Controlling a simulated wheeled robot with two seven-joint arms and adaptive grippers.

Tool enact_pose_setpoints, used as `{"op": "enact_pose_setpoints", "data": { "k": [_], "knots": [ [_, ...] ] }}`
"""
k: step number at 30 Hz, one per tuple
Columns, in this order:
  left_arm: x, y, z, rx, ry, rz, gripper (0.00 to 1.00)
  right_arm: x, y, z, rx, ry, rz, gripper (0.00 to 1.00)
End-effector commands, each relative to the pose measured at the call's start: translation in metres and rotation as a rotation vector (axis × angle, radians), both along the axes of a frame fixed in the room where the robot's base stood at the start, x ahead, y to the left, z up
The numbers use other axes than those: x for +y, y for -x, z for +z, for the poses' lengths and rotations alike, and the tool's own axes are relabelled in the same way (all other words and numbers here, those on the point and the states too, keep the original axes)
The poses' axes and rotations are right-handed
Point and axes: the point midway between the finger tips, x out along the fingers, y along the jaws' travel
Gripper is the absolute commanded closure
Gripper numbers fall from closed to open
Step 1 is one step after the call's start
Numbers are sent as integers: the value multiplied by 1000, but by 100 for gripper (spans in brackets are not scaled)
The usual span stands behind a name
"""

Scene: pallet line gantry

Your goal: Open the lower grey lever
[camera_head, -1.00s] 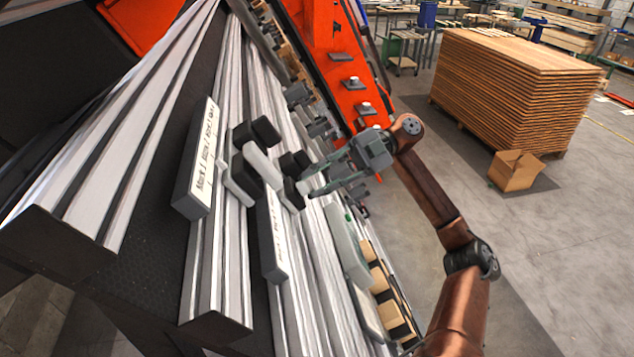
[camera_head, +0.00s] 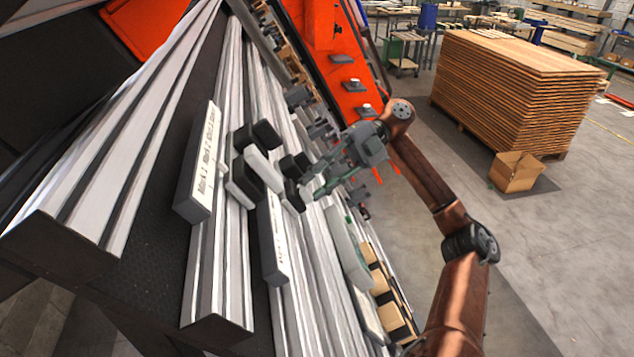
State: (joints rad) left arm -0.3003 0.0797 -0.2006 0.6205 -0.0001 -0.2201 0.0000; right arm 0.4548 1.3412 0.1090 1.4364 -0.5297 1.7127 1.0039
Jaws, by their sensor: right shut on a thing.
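The lower clamp sits on the lower pale rail beside the lower label plate (camera_head: 272,240), with black parts (camera_head: 293,163) around it. My right gripper (camera_head: 307,190) reaches in from the right, its fingertips at the end of this clamp. It is shut on the lower grey lever (camera_head: 303,193), which is small and mostly hidden by the fingers. The upper clamp, with a pale grey lever (camera_head: 263,168) and black blocks (camera_head: 265,134), sits on the rail to the left, by the upper label plate (camera_head: 198,180). My left gripper is not in view.
An orange frame (camera_head: 330,50) with grey pads stands behind the gripper. A pale rounded part (camera_head: 345,245) and tan blocks (camera_head: 385,290) lie along the rails below it. A stack of boards (camera_head: 510,95) and a cardboard box (camera_head: 516,172) stand on open floor at right.

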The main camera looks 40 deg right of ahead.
Motion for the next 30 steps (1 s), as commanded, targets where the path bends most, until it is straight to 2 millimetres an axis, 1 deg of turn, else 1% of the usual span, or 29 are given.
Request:
{"op": "enact_pose_setpoints", "data": {
  "k": [5,6,13,23,26,29,30],
  "knots": [
    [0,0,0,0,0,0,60,0,0,0,-3,1,0,100],
    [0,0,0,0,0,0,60,0,0,0,-3,1,0,76],
    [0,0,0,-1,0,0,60,0,0,0,-1,0,0,61],
    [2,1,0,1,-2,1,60,-3,0,1,0,1,-1,61],
    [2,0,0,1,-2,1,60,-12,0,4,0,0,-2,61],
    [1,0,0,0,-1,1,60,-29,0,9,0,0,-5,61],
    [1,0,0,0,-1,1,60,-38,0,12,-1,1,-5,61]
  ]
}}
